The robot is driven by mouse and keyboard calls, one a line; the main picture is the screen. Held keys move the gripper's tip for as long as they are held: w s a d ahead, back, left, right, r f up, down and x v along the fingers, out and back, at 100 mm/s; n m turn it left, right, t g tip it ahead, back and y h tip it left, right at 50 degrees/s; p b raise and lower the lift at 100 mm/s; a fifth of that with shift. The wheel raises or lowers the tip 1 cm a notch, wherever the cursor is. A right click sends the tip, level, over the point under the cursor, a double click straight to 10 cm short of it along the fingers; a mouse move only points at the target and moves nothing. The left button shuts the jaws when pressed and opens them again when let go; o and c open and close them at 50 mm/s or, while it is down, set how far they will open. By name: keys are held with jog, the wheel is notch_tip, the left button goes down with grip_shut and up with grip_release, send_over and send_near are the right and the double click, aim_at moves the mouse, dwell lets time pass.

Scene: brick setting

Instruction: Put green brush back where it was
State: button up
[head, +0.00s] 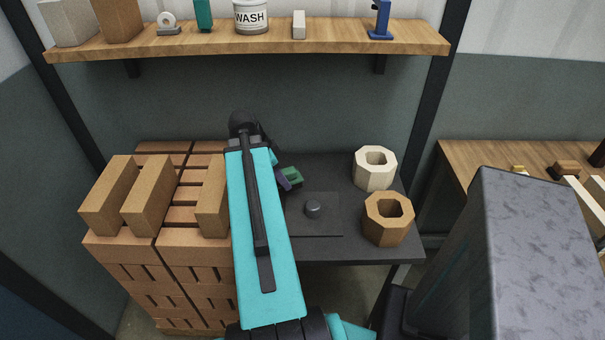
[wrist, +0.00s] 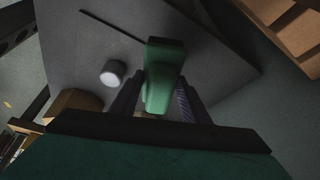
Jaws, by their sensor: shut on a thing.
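The green brush (head: 293,174) is a small green block-like piece partly behind my arm in the head view. My gripper (wrist: 160,92) is shut on it, with a ridged finger on each side. The brush (wrist: 165,62) stands up between the fingers in the wrist view. It is over the dark grey table (head: 350,250), left of the two octagonal holders. I cannot tell whether it touches the table top. The cream octagonal holder (head: 361,174) stands at the back right of the table, and the tan one (head: 372,226) stands in front of it.
A round grey knob (head: 313,208) sits on a flat square panel on the table. A brick stack (head: 190,265) with several upright bricks stands at left. A wooden shelf (head: 270,42) above holds several items, including a WASH tub (head: 251,17). A wooden bench (head: 470,158) is at right.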

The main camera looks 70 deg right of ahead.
jog(key=shift+d, duration=0.1)
dwell(0.3)
jog(key=shift+d, duration=0.3)
jog(key=d+p, duration=0.1)
jog(key=d, duration=0.4)
jog(key=s+d+f+p, duration=0.1)
jog(key=d, duration=0.4)
jog(key=s+d+p, duration=0.1)
jog(key=d, duration=0.4)
jog(key=shift+f+p, duration=0.25)
jog(key=shift+p, duration=0.1)
jog(key=shift+f, duration=0.15)
jog(key=shift+f+p, duration=0.65)
jog(key=shift+f, duration=1)
jog(key=shift+f, duration=0.15)
jog(key=o, duration=1.1)
